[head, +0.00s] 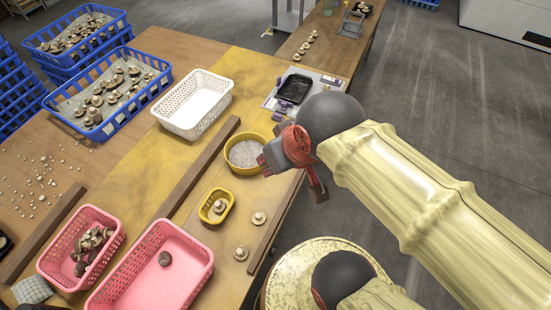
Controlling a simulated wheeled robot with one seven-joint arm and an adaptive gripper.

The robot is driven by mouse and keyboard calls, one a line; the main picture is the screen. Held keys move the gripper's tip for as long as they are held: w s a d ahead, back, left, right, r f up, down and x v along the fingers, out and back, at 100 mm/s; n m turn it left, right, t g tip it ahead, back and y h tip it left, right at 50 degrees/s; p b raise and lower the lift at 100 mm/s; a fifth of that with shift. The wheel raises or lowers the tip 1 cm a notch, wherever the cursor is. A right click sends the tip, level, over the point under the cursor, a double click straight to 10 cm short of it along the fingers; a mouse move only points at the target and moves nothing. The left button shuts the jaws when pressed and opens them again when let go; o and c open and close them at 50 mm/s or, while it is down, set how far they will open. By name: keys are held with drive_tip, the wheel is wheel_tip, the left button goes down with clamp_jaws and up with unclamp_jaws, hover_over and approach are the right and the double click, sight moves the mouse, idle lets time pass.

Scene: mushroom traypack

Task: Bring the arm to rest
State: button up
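My gripper (291,180) is grey and red at the end of my arm, which comes in from the right. It hangs over the right edge of the yellow table, beside a round yellow bowl (231,163). Its two fingers look spread apart, with nothing visible between them. One finger overlaps the bowl's right rim in the picture; I cannot tell whether it touches. The other finger is to the right, in front of the grey floor.
A small yellow basket (208,220) and loose mushrooms (259,218) lie below the gripper. A white basket (158,113), pink crates (207,264) and blue crates (140,121) stand left. A black tray (295,88) lies behind. Grey floor (430,100) is open at right.

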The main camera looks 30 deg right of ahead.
idle(0.3)
wheel_tip(320, 180, down, 3)
drive_tip(key=b, duration=0.3)
drive_tip(key=shift+f, duration=0.15)
idle(0.7)
